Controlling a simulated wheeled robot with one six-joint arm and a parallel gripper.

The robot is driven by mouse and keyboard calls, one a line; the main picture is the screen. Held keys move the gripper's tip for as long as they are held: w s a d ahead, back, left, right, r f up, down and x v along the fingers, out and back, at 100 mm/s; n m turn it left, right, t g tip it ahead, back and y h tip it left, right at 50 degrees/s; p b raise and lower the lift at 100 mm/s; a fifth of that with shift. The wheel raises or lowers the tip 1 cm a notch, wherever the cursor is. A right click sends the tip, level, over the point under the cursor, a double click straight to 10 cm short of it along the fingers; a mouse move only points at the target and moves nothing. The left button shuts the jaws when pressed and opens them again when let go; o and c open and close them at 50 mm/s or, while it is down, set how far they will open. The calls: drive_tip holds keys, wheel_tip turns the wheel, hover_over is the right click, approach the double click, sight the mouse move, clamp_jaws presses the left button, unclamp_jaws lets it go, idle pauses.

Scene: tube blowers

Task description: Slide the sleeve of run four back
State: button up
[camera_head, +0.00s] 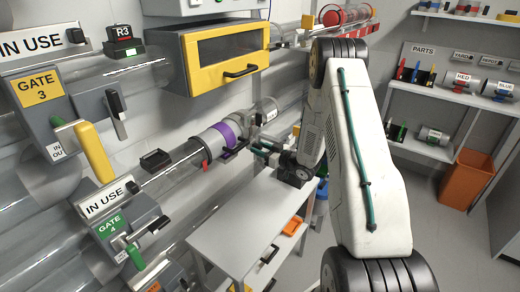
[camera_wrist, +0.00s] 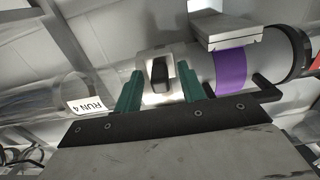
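In the wrist view, my gripper (camera_wrist: 160,88) has its two teal fingers apart, one on each side of a black knob (camera_wrist: 160,74) on a pale block. A gap shows on both sides of the knob. The knob appears to belong to the sleeve of run four, though its outline is unclear. A pale cylinder with a purple band (camera_wrist: 231,72) lies to the right. The RUN 4 label (camera_wrist: 87,106) is on clear tube to the left. In the head view, my gripper (camera_head: 264,151) is beside the run-four tube, right of the purple band (camera_head: 226,134).
Gate 4 (camera_head: 113,226) is at lower left, with a green handle and an IN USE sign. Run three's yellow-framed box (camera_head: 222,58) is above. A grey table (camera_head: 240,216) stands below the tube. An orange bin (camera_head: 467,180) and shelves are at right.

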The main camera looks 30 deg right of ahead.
drive_tip(key=shift+w, duration=0.2)
clamp_jaws()
drive_tip(key=shift+w+d+r, duration=0.1)
drive_tip(key=shift+w+d, duration=0.2)
drive_tip(key=shift+d, duration=0.55)
drive_tip(key=shift+w+d+f, duration=0.1)
drive_tip(key=shift+w+d, duration=0.2)
drive_tip(key=shift+d, duration=0.55)
drive_tip(key=shift+w+d+r, duration=0.1)
drive_tip(key=shift+w+d, duration=0.2)
drive_tip(key=shift+d, duration=0.55)
unclamp_jaws()
drive_tip(key=shift+d, duration=0.2)
drive_tip(key=v, duration=0.7)
drive_tip(key=shift+s, duration=0.35)
